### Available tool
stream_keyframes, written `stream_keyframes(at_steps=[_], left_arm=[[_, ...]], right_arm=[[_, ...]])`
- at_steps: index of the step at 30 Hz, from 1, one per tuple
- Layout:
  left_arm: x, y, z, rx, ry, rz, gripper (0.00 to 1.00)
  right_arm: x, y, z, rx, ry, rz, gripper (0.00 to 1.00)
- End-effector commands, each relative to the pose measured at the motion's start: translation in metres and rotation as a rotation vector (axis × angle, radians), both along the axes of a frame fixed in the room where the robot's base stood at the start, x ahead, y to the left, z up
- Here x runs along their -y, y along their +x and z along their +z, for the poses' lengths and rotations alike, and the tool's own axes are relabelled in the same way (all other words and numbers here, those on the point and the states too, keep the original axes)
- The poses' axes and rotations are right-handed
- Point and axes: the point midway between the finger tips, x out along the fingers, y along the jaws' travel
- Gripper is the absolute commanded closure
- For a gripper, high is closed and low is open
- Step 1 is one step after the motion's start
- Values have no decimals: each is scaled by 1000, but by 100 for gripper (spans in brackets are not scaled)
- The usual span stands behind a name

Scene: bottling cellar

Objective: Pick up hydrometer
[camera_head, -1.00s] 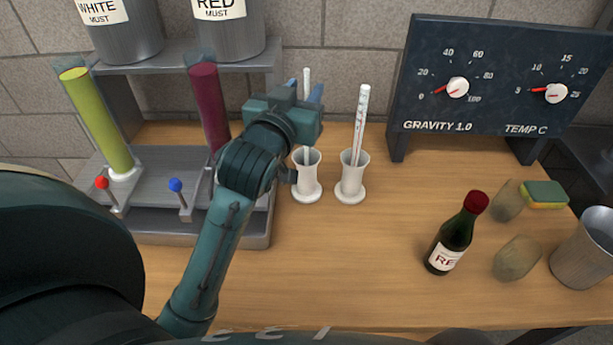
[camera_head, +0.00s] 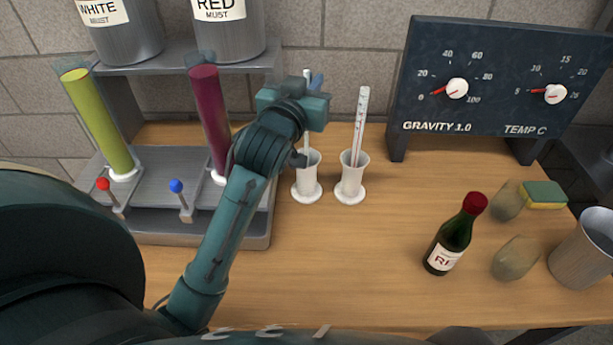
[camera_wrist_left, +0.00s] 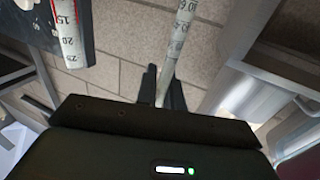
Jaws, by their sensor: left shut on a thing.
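The hydrometer (camera_head: 306,76) is a thin pale stem standing upright in the left white holder (camera_head: 307,187). Its middle is hidden behind my left gripper in the head view. My left gripper (camera_head: 313,84) is shut on the stem above the holder. In the left wrist view, the hydrometer (camera_wrist_left: 181,32) with its printed scale runs between the dark fingers of my left gripper (camera_wrist_left: 163,88). My right gripper is not in view.
A thermometer (camera_head: 361,115) stands in the right white holder (camera_head: 352,183), close beside. Red (camera_head: 209,120) and yellow-green (camera_head: 96,120) filled tubes stand on the rack to the left. A dial board (camera_head: 480,110), bottle (camera_head: 455,237) and metal cup (camera_head: 588,250) are to the right. The front middle table is clear.

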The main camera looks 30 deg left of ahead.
Motion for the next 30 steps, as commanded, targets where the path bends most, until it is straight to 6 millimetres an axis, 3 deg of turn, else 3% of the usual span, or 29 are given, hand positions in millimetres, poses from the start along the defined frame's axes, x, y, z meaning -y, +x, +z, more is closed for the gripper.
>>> stream_keyframes(at_steps=[10, 15, 20, 30], left_arm=[[0, 0, 1, 1, 0, 0, 100], [0, 0, 11, 2, -1, 0, 100], [0, 0, 35, 6, -1, 0, 100], [0, 0, 107, 8, -1, 0, 100]], right_arm=[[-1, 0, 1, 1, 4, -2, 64], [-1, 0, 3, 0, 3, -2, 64], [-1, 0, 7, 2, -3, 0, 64], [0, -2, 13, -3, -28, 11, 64]])
